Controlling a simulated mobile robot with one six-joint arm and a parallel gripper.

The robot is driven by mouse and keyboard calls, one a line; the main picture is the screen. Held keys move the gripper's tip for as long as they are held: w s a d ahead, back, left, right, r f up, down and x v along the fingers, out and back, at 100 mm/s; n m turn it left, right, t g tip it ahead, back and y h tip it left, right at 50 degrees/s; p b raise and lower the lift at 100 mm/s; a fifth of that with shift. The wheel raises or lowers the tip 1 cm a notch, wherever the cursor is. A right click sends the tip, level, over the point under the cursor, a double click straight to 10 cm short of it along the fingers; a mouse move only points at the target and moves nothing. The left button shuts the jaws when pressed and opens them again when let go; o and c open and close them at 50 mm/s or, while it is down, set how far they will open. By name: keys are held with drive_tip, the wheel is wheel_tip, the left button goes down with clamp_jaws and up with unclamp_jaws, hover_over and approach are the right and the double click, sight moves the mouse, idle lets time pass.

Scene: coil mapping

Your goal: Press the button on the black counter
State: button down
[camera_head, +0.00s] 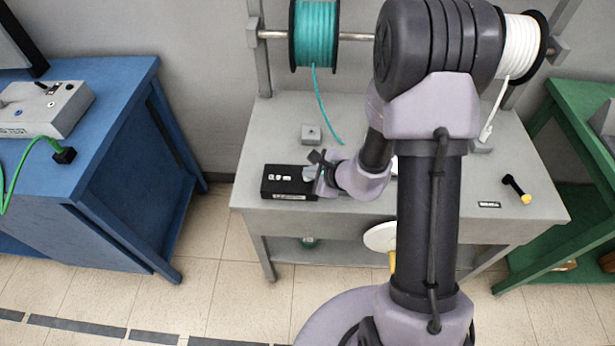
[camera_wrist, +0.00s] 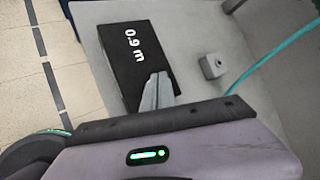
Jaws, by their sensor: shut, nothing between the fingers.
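The black counter (camera_head: 283,181) is a flat box on the left front part of the grey table, with small white markings on top. In the wrist view the counter (camera_wrist: 118,38) shows white digits reading about "0.9 m". My gripper (camera_head: 313,170) is shut and empty, at the counter's right end. In the wrist view my fingertips (camera_wrist: 157,82) are together and overlap the counter's near end. I cannot tell whether they touch it. No button is clearly visible; the fingers may cover it.
A small grey block (camera_head: 311,133) sits behind the counter; it also shows in the wrist view (camera_wrist: 212,66). A teal spool (camera_head: 315,35) and a white spool (camera_head: 518,48) hang above the grey table (camera_head: 440,205). A teal cable end (camera_head: 330,128) hangs near. A black-and-yellow tool (camera_head: 516,189) lies right.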

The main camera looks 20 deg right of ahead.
sight(310, 180)
drive_tip(key=shift+f+b, duration=0.25)
drive_tip(key=shift+b, duration=0.05)
drive_tip(key=shift+r, duration=0.1)
idle(0.4)
drive_tip(key=shift+r+p, duration=0.45)
drive_tip(key=shift+r, duration=0.25)
wheel_tip(310, 180, up, 5)
drive_tip(key=p, duration=0.3)
drive_tip(key=shift+r, duration=0.1)
idle(0.5)
